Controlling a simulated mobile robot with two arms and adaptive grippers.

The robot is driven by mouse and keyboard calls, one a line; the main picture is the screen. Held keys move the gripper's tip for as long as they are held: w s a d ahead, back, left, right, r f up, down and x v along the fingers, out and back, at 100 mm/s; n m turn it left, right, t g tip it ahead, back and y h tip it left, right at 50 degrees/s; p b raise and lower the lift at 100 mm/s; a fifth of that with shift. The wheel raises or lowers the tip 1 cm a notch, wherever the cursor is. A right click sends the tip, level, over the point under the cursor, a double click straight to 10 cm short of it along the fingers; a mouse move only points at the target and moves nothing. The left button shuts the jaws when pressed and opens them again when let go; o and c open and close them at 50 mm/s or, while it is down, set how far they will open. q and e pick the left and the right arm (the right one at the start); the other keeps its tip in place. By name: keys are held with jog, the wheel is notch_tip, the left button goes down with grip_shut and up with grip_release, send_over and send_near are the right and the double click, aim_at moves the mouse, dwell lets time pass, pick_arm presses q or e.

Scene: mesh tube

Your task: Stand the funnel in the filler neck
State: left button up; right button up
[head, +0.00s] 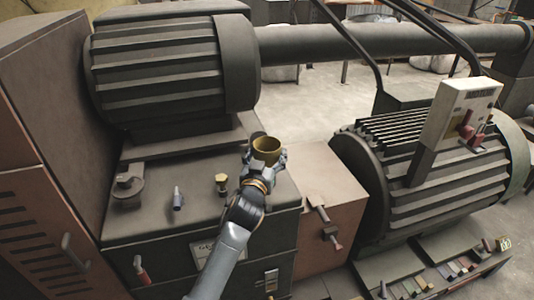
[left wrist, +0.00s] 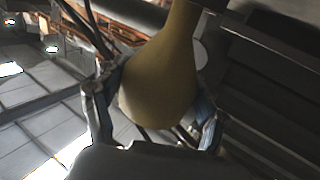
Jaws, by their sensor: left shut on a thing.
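The funnel (head: 266,148) is yellow-brown with a wide open mouth facing up in the head view. My left gripper (head: 265,160) is shut on it and holds it above the right part of the dark machine top. In the left wrist view the funnel (left wrist: 160,75) sits between the two fingers of the gripper (left wrist: 153,112), its narrow part towards the top of the picture. A short brass fitting (head: 221,183) stands on the machine top, left of the gripper; I cannot tell surely if it is the filler neck. My right gripper is not in view.
A small grey upright part (head: 178,198) and a round flanged part (head: 128,186) stand on the machine top at left. A large ribbed motor (head: 160,65) rises behind. A second ribbed machine (head: 450,180) with a control box (head: 462,112) is at right.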

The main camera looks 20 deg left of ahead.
pick_arm(q)
jog(key=shift+f+b, duration=0.8)
jog(key=shift+f, duration=0.3)
dwell(0.6)
jog(key=o, duration=1.3)
